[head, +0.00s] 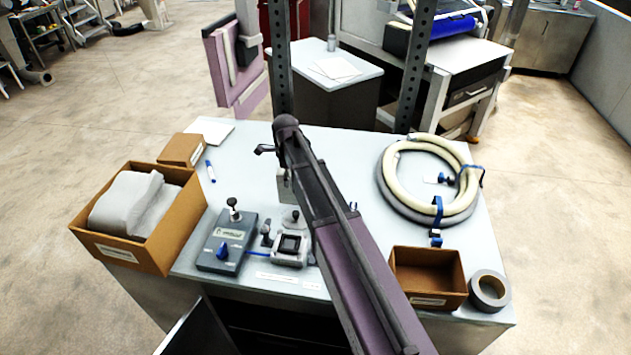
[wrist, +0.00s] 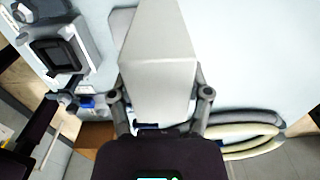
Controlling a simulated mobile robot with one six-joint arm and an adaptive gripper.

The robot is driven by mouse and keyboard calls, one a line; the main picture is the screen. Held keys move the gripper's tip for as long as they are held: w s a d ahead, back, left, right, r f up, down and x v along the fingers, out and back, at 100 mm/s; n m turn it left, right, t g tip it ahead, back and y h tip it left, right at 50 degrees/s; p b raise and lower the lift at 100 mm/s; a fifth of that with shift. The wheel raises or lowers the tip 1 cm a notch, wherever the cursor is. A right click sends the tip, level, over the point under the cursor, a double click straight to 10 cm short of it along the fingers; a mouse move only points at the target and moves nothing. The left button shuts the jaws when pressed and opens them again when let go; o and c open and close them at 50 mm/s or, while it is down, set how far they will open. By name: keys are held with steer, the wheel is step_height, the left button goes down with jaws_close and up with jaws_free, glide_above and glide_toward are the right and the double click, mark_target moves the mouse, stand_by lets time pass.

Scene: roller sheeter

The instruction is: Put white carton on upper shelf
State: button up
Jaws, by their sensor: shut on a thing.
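The white carton (wrist: 160,75) fills the middle of the wrist view, held between the two fingers of my gripper (wrist: 162,98). My gripper is shut on its sides. In the head view my arm hides most of the gripper and carton; only a small pale edge, likely the carton (head: 284,188), shows left of the arm over the workbench. I cannot tell how far it is above the bench top. No upper shelf surface is in view; only two perforated dark uprights (head: 418,65) rise at the back of the bench.
The workbench (head: 335,150) holds an open brown box with grey contents (head: 160,255), a smaller box (head: 183,150), a control box (head: 226,243), a coiled hose (head: 390,190), an empty brown bin (head: 428,290) and a tape roll (head: 490,290). The bench's back middle is clear.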

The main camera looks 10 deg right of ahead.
steer(key=w+d, duration=0.1)
steer(key=d, duration=0.6)
steer(key=shift+d+f, duration=0.35)
steer(key=shift+w+b, duration=0.1)
steer(key=shift+b, duration=0.2)
steer(key=f+b, duration=0.1)
steer(key=f, duration=0.1)
steer(key=d+f+b, duration=0.1)
steer(key=b, duration=0.1)
steer(key=shift+w+d+f+b, duration=0.1)
steer(key=shift+f+b, duration=0.2)
steer(key=shift+f, duration=0.05)
steer(key=shift+f, duration=0.15)
steer(key=o, duration=1.3)
steer(key=shift+r, duration=0.25)
step_height(320, 180, up, 12)
steer(key=p, duration=1.2)
